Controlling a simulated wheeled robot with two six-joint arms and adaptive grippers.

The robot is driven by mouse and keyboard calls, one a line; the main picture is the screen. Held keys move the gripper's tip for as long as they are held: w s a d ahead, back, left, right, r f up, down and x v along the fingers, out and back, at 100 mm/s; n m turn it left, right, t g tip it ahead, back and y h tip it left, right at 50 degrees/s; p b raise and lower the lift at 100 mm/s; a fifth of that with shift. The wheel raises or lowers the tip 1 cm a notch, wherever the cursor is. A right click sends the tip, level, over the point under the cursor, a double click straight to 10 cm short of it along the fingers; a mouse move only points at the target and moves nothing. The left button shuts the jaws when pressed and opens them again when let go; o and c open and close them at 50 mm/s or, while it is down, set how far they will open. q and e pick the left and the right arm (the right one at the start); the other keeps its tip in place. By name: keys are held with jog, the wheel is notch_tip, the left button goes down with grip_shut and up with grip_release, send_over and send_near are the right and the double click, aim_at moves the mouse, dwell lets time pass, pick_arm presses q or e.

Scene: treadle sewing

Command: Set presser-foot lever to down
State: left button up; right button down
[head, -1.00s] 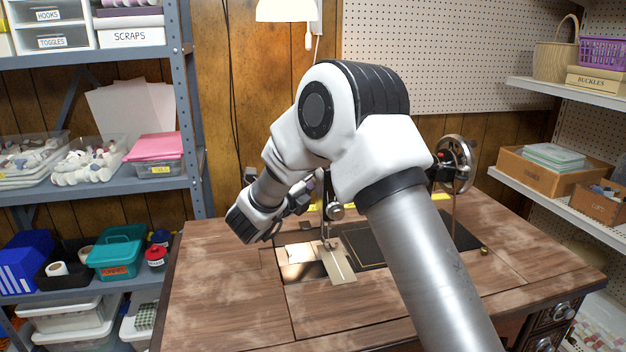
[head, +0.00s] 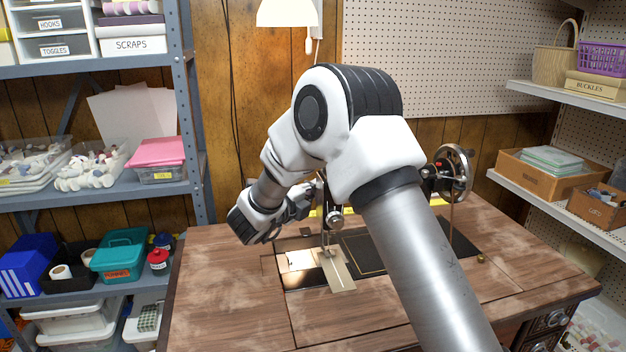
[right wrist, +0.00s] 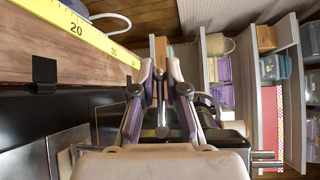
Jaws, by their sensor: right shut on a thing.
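The black sewing machine stands in the wooden table, its handwheel (head: 455,172) showing at the right in the head view. My right arm covers most of its body. The needle and presser-foot area (head: 326,240) shows above a light fabric piece (head: 338,272). My right gripper (head: 308,194) is at the rear left of the machine head. In the right wrist view, my right gripper (right wrist: 161,68) is shut on the presser-foot lever, a thin metal part with a rounded end (right wrist: 162,131) between the fingers. The lever's exact angle is hard to tell. My left gripper is out of view.
The wooden tabletop (head: 225,300) is clear at the front left. A yellow measuring tape (right wrist: 85,35) lies along the table behind the machine. Shelves with boxes stand at left and right, and a lamp (head: 286,12) hangs above.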

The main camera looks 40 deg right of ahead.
jog(key=f+n+g+y+p, duration=0.1)
jog(key=n+y+p, duration=0.1)
jog(key=p, duration=0.4)
jog(key=s+f+n+g+y+p, duration=0.1)
jog(key=g+y+p, duration=0.1)
jog(key=p, duration=0.4)
jog(key=f+n+g+y+p, duration=0.1)
jog(key=n+g+p, duration=0.1)
jog(key=p, duration=0.4)
jog(key=shift+s+a+n+y+p, duration=0.2)
jog(key=shift+a+n+y+p, duration=0.1)
jog(key=shift+a+y+p, duration=0.1)
jog(key=shift+s+a+f+n+g+y+p, duration=0.15)
jog(key=shift+s+f+n+g+y+p, duration=0.3)
jog(key=shift+p, duration=0.6)
jog(key=shift+w+f+g, duration=0.1)
jog(key=shift+w+g, duration=0.05)
jog(key=shift+g, duration=0.1)
jog(key=c, duration=1.2)
grip_release()
jog(key=shift+c, duration=0.2)
jog(key=shift+f, duration=0.1)
